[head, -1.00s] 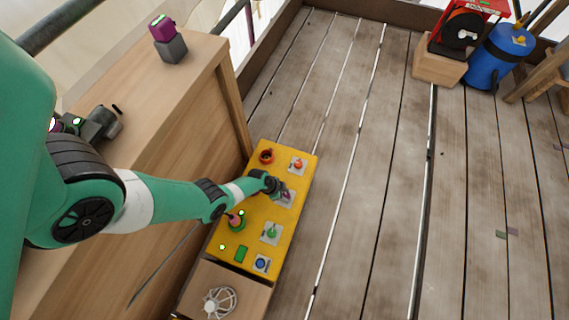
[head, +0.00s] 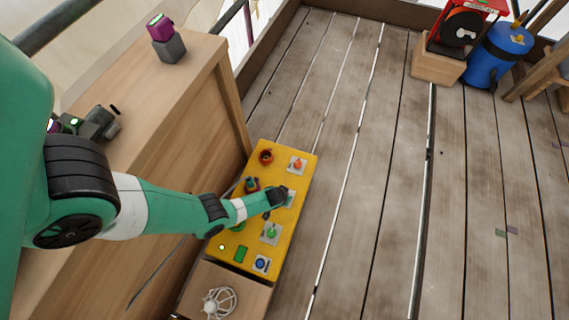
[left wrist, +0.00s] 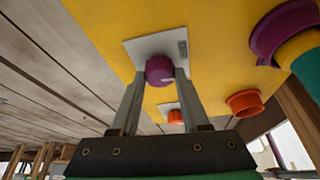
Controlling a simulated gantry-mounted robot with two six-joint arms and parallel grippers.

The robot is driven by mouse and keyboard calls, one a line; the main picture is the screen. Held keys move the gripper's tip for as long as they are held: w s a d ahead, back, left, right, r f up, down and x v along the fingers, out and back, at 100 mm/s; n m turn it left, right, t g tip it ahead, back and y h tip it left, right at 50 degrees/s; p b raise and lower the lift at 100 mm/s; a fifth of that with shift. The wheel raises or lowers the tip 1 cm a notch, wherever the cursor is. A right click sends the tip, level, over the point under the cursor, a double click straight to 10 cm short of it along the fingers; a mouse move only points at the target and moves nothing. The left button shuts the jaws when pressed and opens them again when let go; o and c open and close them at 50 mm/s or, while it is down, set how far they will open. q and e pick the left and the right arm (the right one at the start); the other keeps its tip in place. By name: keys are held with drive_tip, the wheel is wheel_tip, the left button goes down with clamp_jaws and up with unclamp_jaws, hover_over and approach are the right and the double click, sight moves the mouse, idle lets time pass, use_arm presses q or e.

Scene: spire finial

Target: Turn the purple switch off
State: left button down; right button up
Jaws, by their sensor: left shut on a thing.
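The purple switch (left wrist: 159,70) is a round knob on a pale square plate (left wrist: 143,50) on the yellow panel. My left gripper (left wrist: 160,76) has one finger on each side of the knob and is shut on it. A light mark shows on the knob's face. In the head view, my left gripper (head: 285,197) reaches the panel's right side and hides the knob. Only part of its plate (head: 290,200) shows there. The right gripper is out of view.
A wooden cabinet (head: 190,120) stands left.

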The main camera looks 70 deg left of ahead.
use_arm(q)
drive_tip(key=shift+f+n+g+b, duration=0.1)
drive_tip(key=shift+n+g+b, duration=0.2)
drive_tip(key=shift+n, duration=0.6)
drive_tip(key=shift+s, duration=0.1)
drive_tip(key=shift+c, duration=2)
unclamp_jaws()
drive_tip(key=p+v, duration=0.9)
drive_tip(key=v, duration=0.2)
drive_tip(key=shift+d+r, duration=0.25)
drive_tip(key=shift+r, duration=0.1)
